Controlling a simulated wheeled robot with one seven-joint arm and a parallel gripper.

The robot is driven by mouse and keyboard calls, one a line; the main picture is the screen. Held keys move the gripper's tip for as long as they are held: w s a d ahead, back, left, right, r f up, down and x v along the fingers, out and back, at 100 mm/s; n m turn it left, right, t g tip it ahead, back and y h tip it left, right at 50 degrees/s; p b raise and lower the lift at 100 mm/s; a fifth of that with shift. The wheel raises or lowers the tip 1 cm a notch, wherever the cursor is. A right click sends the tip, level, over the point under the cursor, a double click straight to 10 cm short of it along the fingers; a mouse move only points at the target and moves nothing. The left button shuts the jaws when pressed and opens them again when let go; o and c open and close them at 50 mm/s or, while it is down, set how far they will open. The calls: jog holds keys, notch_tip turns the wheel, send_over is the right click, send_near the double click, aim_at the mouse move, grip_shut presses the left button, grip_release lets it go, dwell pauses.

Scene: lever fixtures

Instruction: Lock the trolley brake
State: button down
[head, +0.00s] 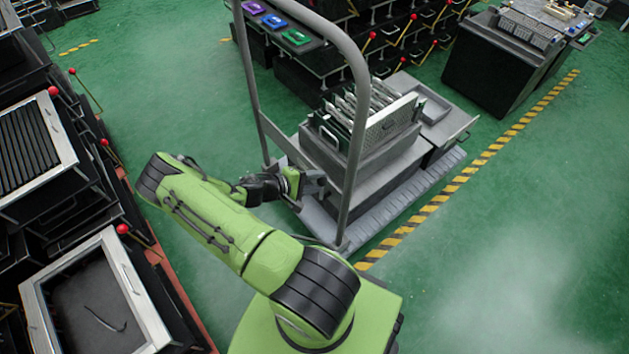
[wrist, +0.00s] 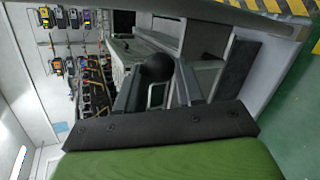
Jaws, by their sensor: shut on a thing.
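The trolley (head: 398,212) stands in the middle of the head view, with a tall grey push handle (head: 362,110) at its near end. My gripper (head: 314,184) is low at that end, between the handle's two uprights. In the wrist view, a round black knob (wrist: 157,67) sits between the two fingers of my gripper (wrist: 158,88), which are shut on it. I take it for the brake lever's knob. The lever's shaft and pivot are hidden by my gripper, so its angle cannot be told.
The trolley carries a grey crate (head: 375,130) with upright panels. Racks with red-knobbed levers (head: 122,229) line the left side. A dark cabinet (head: 505,62) stands at the back right. Green floor is clear right of the striped line (head: 470,172).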

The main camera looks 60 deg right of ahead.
jog(key=shift+s+a+f, duration=0.15)
jog(key=shift+f, duration=0.05)
jog(key=c, duration=0.7)
grip_release()
jog(key=shift+r, duration=0.1)
jog(key=p+v, duration=0.2)
jog(key=v, duration=1.3)
jog(key=shift+w+r, duration=0.2)
jog(key=shift+a, duration=0.2)
